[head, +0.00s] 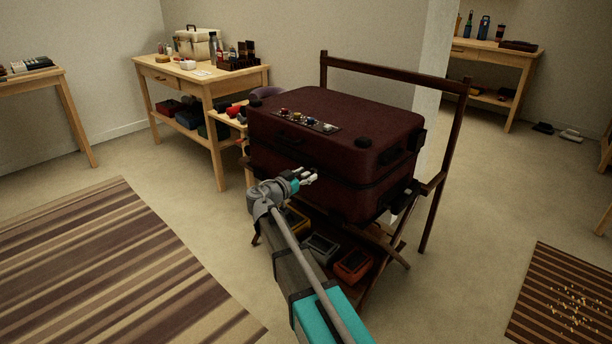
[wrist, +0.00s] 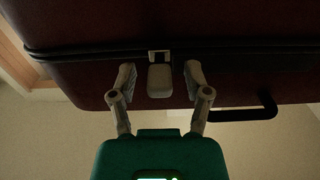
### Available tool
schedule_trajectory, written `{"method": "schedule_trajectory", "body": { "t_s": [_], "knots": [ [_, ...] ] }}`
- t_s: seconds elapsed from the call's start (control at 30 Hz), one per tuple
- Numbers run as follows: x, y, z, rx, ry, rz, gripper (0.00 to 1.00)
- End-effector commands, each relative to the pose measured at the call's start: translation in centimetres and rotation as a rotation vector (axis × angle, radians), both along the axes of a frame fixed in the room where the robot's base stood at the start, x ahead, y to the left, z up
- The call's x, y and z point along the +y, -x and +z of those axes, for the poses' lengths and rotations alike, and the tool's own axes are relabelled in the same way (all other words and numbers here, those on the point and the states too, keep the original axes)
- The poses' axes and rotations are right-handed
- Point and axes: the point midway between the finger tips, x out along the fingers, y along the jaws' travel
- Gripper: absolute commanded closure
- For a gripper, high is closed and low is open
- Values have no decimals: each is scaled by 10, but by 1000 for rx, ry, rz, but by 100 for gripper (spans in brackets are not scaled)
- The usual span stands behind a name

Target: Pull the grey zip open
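The dark red suitcase (head: 340,118) lies shut on a wooden rack in the head view. Its side fills the top of the wrist view (wrist: 70,78), with a dark zip seam running across it. The grey zip pull (wrist: 160,81) hangs from a slider on that seam. My gripper (wrist: 160,73) is open, with one finger on each side of the pull and a visible gap to both. In the head view my gripper (head: 306,178) is at the suitcase's near side, by the seam. The pull cannot be made out there.
A black handle (wrist: 240,113) juts from the suitcase to the right of my fingers in the wrist view. The rack (head: 433,203) has a tall back rail and crossed legs. Several small boxes sit below, including a red one (head: 353,266). A workbench (head: 200,80) stands behind, left.

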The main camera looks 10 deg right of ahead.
Motion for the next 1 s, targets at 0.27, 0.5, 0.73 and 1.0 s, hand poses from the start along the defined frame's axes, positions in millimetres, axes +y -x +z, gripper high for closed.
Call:
{"method": "schedule_trajectory", "body": {
  "t_s": [0.27, 0.5, 0.73, 1.0],
  "knots": [
    [0, 0, 0, 0, 0, -1, 87],
    [0, 0, 0, 0, 0, -1, 100],
    [-8, 11, 0, 0, 0, -3, 100],
    [-41, 58, 0, -1, 1, -6, 100]
  ]
}}
